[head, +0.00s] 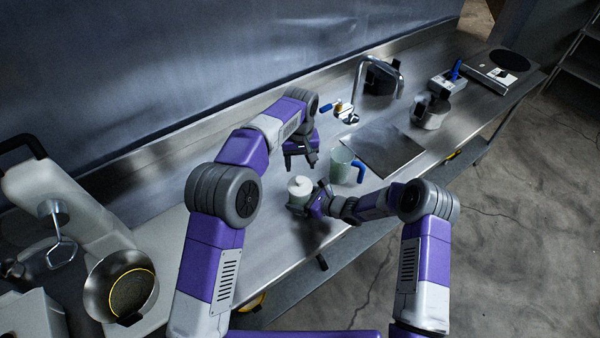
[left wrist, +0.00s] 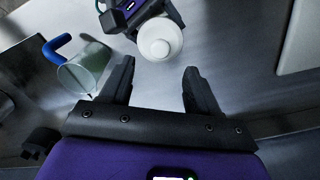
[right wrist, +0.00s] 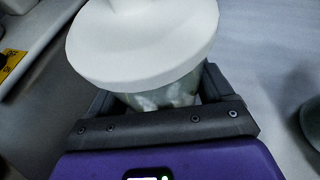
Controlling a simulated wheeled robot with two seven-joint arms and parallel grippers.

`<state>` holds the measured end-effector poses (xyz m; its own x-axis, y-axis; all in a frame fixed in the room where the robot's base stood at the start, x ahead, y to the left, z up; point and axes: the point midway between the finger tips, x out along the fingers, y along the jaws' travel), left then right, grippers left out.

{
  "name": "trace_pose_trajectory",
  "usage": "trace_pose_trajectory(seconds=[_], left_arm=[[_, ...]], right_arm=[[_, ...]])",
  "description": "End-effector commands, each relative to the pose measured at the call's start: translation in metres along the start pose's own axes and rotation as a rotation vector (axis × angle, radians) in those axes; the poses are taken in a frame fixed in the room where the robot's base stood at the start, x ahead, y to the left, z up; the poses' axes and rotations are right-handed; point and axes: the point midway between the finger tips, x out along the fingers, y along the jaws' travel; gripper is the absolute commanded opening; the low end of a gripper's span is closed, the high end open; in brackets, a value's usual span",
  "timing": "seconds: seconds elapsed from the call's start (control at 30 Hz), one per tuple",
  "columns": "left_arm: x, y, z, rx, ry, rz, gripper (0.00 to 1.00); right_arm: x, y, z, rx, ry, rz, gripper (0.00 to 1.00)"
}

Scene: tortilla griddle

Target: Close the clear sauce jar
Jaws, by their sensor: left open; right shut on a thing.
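The clear sauce jar (head: 296,202) stands at the counter's middle, with the round white lid (head: 300,185) on top. In the right wrist view the jar (right wrist: 165,97) shows below the wide lid (right wrist: 145,45), which overhangs it; I cannot tell whether the lid is fully seated. My right gripper (head: 310,207) is shut around the jar's side. My left gripper (head: 301,162) is open and empty, above and behind the jar. In the left wrist view the lid (left wrist: 160,40) lies beyond the open left fingertips (left wrist: 159,68), apart from them.
A clear jug (head: 340,165) with a blue handle stands just right of the jar, close to both grippers. Behind are a faucet (head: 358,85) and a flat grey panel (head: 385,150). A stand mixer (head: 65,205) is at left. The counter's front edge is near the jar.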

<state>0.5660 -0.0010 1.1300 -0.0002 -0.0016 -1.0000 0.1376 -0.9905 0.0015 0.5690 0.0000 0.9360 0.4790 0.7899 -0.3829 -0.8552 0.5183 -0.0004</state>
Motion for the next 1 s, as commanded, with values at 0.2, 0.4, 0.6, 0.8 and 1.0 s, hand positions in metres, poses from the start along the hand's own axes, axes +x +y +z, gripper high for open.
trace_pose_trajectory(seconds=[0.2,0.4,0.6,0.8,1.0], left_arm=[[-0.031,0.0,0.0,0.0,0.001,0.0,0.61],[-0.038,-0.001,0.0,0.0,-0.001,-0.001,0.61],[-0.038,0.0,0.0,0.0,-0.001,-0.001,0.61],[-0.037,0.0,0.0,0.0,-0.001,-0.001,0.61],[-0.037,0.0,0.0,0.0,-0.001,-0.001,0.61]], right_arm=[[0.0,0.0,0.0,0.0,-0.001,0.0,0.26],[0.0,0.0,0.0,0.0,-0.001,0.0,0.26],[0.0,0.0,0.0,0.0,-0.001,0.0,0.82],[0.0,0.0,0.0,0.0,-0.001,0.0,1.0],[-0.004,-0.001,0.0,0.0,0.0,-0.001,1.0]])
